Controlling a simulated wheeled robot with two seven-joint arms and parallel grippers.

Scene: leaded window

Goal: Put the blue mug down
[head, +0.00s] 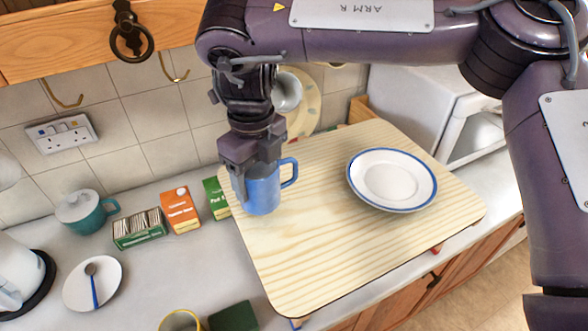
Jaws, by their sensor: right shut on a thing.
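The blue mug (263,192) is upright at the left part of a pale wooden board (330,240), its handle pointing right. My right gripper (249,172) reaches down from above and is shut on the mug, covering part of its rim and left side. I cannot tell whether the mug's base touches the board or hangs just above it. My left gripper is not in view.
A white plate with a blue rim (392,180) lies on the board's right side. Left of the board stand a green box (216,198), an orange box (181,209) and a teal lidded pot (82,213). The board's front middle is clear.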

